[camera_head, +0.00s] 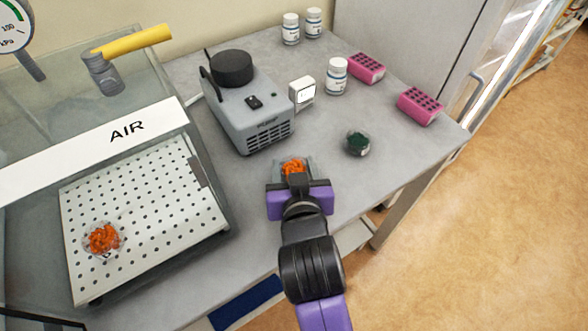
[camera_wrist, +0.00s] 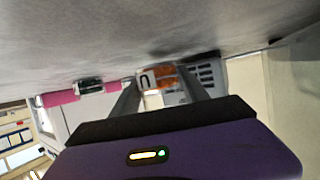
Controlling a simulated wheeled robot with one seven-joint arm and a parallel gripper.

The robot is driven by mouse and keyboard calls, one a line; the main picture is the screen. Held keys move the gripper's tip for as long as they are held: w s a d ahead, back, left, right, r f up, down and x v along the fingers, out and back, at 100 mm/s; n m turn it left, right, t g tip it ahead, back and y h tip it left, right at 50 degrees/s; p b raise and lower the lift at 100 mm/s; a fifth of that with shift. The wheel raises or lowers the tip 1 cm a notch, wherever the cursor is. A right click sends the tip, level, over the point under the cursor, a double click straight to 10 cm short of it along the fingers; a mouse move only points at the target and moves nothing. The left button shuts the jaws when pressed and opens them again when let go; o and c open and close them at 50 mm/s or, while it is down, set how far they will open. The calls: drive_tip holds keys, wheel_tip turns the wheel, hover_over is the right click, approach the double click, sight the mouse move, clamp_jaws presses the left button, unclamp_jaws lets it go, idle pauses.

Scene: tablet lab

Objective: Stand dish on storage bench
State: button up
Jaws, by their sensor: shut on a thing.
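My gripper (camera_head: 292,180) is shut on a small clear dish with orange contents (camera_head: 293,167), at the bench's front part. In the wrist view, which is upside down, the orange contents (camera_wrist: 166,76) show between the two fingers of my gripper (camera_wrist: 160,88). I cannot tell whether the held dish touches the bench top. The grey bench (camera_head: 375,178) runs under it. A dish with dark green contents (camera_head: 357,144) stands on the bench to the right. Another dish with orange contents (camera_head: 104,239) stands on the perforated plate at left.
A grey device with a black knob (camera_head: 248,112) stands just behind my gripper. The perforated plate (camera_head: 150,222) lies in a clear AIR cabinet (camera_head: 127,131). A small white box (camera_head: 302,92), white bottles (camera_head: 336,76) and pink racks (camera_head: 419,106) stand farther back. The bench right of my gripper has free room.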

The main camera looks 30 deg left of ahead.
drive_tip(key=shift+f, duration=0.55)
drive_tip(key=shift+f, duration=0.15)
drive_tip(key=o, duration=1.5)
drive_tip(key=shift+o, duration=0.2)
drive_tip(key=shift+r, duration=0.25)
drive_tip(key=v, duration=1.2)
drive_tip(key=shift+f, duration=0.15)
